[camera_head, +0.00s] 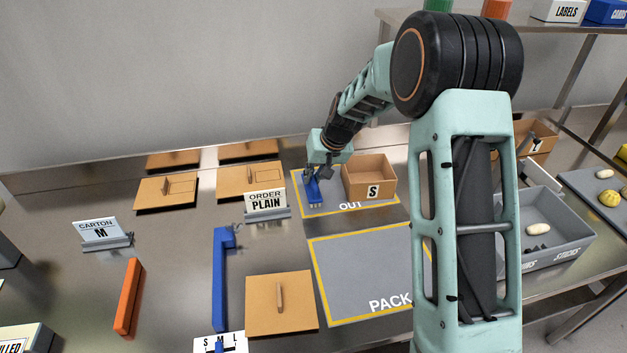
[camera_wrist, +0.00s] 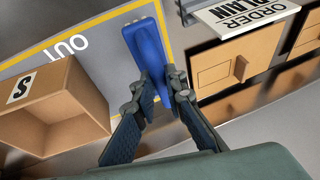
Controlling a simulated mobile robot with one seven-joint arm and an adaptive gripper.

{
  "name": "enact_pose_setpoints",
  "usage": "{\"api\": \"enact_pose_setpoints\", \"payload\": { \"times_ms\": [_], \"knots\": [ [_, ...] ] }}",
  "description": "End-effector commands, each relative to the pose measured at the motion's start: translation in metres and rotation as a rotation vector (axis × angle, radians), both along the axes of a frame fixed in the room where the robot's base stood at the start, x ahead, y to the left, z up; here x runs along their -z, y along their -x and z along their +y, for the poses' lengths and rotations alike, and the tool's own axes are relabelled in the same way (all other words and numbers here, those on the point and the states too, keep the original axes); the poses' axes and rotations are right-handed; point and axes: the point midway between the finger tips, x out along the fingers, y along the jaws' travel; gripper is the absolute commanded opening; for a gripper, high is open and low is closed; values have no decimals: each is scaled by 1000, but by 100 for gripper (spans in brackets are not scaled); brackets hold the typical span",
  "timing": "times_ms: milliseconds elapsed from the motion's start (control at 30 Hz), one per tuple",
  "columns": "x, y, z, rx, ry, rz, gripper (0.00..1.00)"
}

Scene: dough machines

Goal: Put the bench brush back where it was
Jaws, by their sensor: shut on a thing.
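The blue bench brush (camera_head: 314,192) is at the left part of the grey OUT mat (camera_head: 328,209), left of the open carton marked S (camera_head: 369,178). My gripper (camera_head: 311,174) is shut on the brush from above. In the wrist view the brush (camera_wrist: 146,45) lies between the fingertips (camera_wrist: 155,95) and stretches away from them over the yellow-edged mat. I cannot tell whether the brush touches the mat.
The ORDER PLAIN sign (camera_head: 267,204) stands close to the left of the mat, near brown boards with handles (camera_head: 250,181). A blue bar (camera_head: 222,280), an orange bar (camera_head: 129,297) and the CARTON M sign (camera_head: 107,236) are further left. The PACK mat (camera_head: 365,270) is bare in front.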

Motion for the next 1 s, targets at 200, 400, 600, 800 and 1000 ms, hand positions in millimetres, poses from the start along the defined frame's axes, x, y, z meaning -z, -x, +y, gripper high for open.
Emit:
{"api": "enact_pose_setpoints", "payload": {
  "times_ms": [200,400,600,800,1000],
  "knots": [
    [18,0,0,0,0,1,0],
    [20,1,0,0,0,1,0],
    [22,1,0,0,0,2,22],
    [22,1,0,0,0,2,29],
    [19,1,0,0,0,2,29]
  ]
}}
